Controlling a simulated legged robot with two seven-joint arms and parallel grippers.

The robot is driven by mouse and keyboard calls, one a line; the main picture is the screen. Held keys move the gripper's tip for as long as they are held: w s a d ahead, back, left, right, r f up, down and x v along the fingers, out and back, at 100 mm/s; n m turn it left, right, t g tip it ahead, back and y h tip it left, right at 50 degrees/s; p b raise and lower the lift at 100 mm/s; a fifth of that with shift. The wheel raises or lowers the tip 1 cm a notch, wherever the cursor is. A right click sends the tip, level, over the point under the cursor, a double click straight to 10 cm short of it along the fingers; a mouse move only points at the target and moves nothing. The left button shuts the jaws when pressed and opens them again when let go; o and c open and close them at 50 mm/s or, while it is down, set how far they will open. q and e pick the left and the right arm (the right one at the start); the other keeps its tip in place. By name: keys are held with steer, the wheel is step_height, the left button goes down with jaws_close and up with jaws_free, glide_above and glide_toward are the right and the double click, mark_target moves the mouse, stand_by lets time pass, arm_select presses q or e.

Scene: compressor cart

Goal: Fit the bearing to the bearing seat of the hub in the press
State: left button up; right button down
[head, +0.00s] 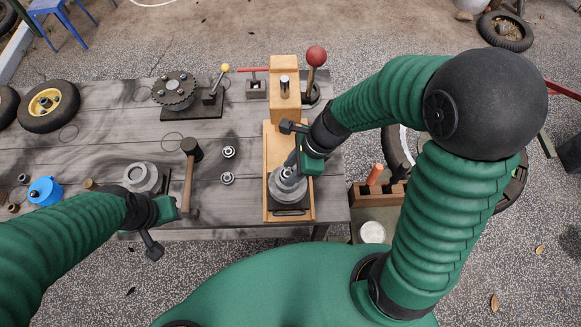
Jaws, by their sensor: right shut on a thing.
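The press has a wooden base (269,150) and a wooden head with a ram (285,88). A grey round hub (287,190) sits on the dark plate at the press's near end. My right gripper (294,168) reaches down over the hub from the upper right. It is shut on a small metal piece that looks like the bearing, largely hidden by the fingers; I cannot tell whether it touches the seat. My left gripper (165,222) is at the table's front edge, away from the press; its fingertips do not show clearly.
Two small metal rings (229,152) lie left of the press, beside a mallet (191,165). Another grey round part (144,177) stands near my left gripper. A red-knobbed lever (316,57) rises behind the press. A geared fixture (175,90) stands at the back.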

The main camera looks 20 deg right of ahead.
stand_by(0.4)
steer(key=shift+f, duration=0.55)
steer(key=c, duration=0.8)
jaws_free()
steer(key=shift+c, duration=0.2)
steer(key=shift+o, duration=0.4)
steer(key=o, duration=0.3)
